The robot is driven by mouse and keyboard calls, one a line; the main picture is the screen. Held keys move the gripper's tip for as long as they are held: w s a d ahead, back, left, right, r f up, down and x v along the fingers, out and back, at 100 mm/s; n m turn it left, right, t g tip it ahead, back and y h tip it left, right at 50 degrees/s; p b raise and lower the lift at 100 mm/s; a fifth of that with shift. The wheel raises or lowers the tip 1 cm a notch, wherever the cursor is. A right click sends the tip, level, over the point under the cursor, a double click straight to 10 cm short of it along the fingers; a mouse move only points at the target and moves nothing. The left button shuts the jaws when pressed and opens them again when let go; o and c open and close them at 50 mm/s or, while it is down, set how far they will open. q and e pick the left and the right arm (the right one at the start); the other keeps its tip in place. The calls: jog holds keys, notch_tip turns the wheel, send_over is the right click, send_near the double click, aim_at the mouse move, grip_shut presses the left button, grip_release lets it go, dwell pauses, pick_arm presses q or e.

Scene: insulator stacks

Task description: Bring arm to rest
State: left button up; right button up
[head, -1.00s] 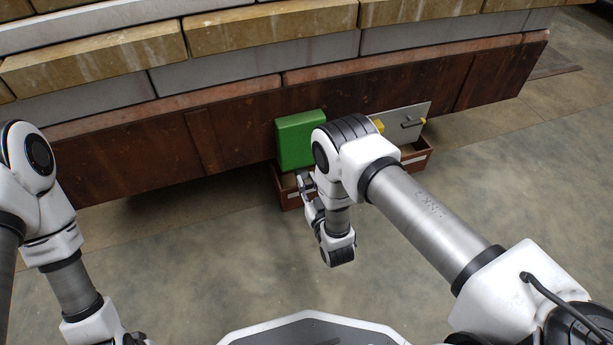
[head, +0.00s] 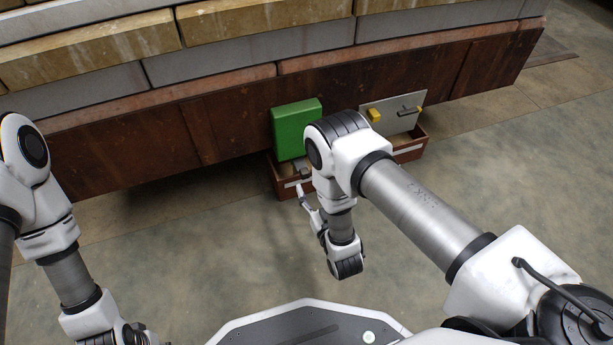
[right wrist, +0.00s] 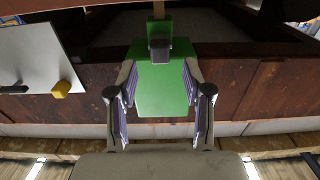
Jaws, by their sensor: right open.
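My right gripper (head: 306,196) is open and empty, low in front of the crate in the head view, partly hidden by its own wrist. In the right wrist view its two fingers (right wrist: 160,104) stand apart, with a green panel (right wrist: 162,88) beyond them. The green panel (head: 297,130) stands upright at the crate's left end, with a dark grey knob-like part (right wrist: 160,48) on it. My left arm (head: 50,215) hangs at the left edge; its gripper is out of the picture.
The reddish crate (head: 412,150) stands on the floor against a rusty brown beam (head: 235,125). A grey plate (head: 395,112) with a yellow block (head: 374,115) and a dark handle stands in its right part. Stone and tan slabs (head: 260,60) lie above. The floor in front is clear.

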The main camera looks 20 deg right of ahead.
jog(key=shift+s, duration=0.75)
